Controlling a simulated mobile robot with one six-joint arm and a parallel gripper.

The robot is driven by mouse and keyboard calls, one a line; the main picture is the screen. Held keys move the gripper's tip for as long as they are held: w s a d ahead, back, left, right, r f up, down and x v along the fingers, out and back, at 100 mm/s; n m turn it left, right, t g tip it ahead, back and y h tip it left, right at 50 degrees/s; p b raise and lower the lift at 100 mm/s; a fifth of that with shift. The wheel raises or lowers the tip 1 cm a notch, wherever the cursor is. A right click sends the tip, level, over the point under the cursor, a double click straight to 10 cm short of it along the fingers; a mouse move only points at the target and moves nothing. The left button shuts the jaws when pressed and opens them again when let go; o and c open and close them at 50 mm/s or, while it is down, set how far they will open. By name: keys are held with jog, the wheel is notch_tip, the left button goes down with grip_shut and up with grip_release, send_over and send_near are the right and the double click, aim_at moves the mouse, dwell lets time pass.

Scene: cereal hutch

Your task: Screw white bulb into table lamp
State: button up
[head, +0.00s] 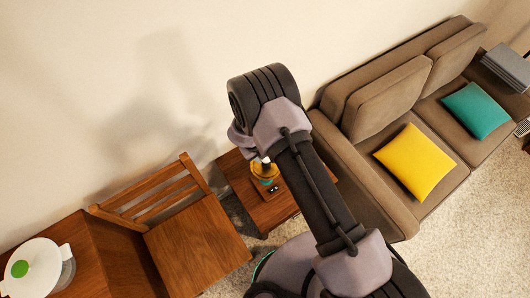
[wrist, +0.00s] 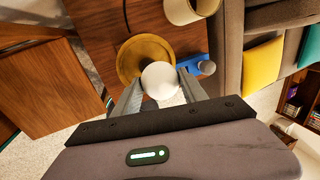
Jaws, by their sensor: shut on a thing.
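In the wrist view my gripper (wrist: 160,77) is shut on a round white bulb (wrist: 160,81), with one finger on each side of it. Beneath the bulb is a round golden-yellow piece (wrist: 133,54), apparently the table lamp, on the wooden side table. The bulb hides the lamp's middle, so I cannot tell whether the bulb touches the socket. In the head view the yellow lamp (head: 264,173) shows small on the side table, beside my arm. My arm hides most of the gripper there.
On the side table (head: 272,213), a cream cylinder (wrist: 184,10) and a blue object with a pale round end (wrist: 188,63) lie near the lamp. A wooden chair (head: 198,246) stands left, a brown sofa (head: 368,105) right. A dark cord crosses the tabletop.

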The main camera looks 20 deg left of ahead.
jog(key=m, duration=0.3)
jog(key=shift+a+f+g+h+b, duration=0.1)
jog(key=shift+f+g+h+b, duration=0.05)
jog(key=shift+g+h+b, duration=0.2)
jog(key=shift+m, duration=0.5)
jog(key=o, duration=1.4)
